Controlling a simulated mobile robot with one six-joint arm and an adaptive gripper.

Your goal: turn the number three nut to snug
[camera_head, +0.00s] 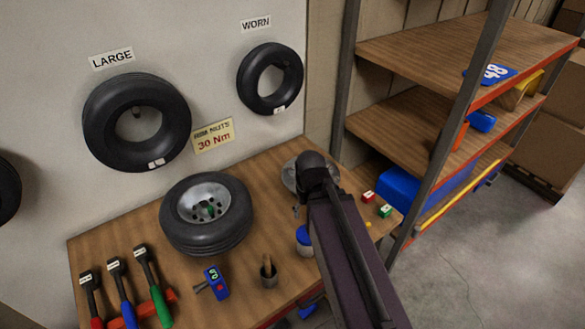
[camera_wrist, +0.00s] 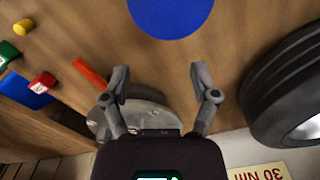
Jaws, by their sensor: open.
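The wheel (camera_head: 229,241) lies flat on the bench, its pale hub (camera_head: 207,205) facing up with a small green part near the middle. Its individual nuts are too small to number. Part of its black tyre (camera_wrist: 292,92) shows at the right in the wrist view. My gripper (camera_wrist: 158,78) is open and empty, fingers spread above the bench, between the blue lid and a round metal plate. In the head view my arm mostly hides it, right of the wheel. Three wrenches with red (camera_head: 96,322), blue (camera_head: 128,312) and green (camera_head: 160,305) handles lie at the bench's left.
A blue-lidded can (camera_head: 304,238), a cup (camera_head: 268,274) and a blue device with a display (camera_head: 215,283) stand near the front. The metal plate (camera_wrist: 150,112) lies behind my gripper. Red (camera_head: 368,196) and green (camera_head: 385,211) blocks sit right; shelving (camera_head: 440,115) stands beyond.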

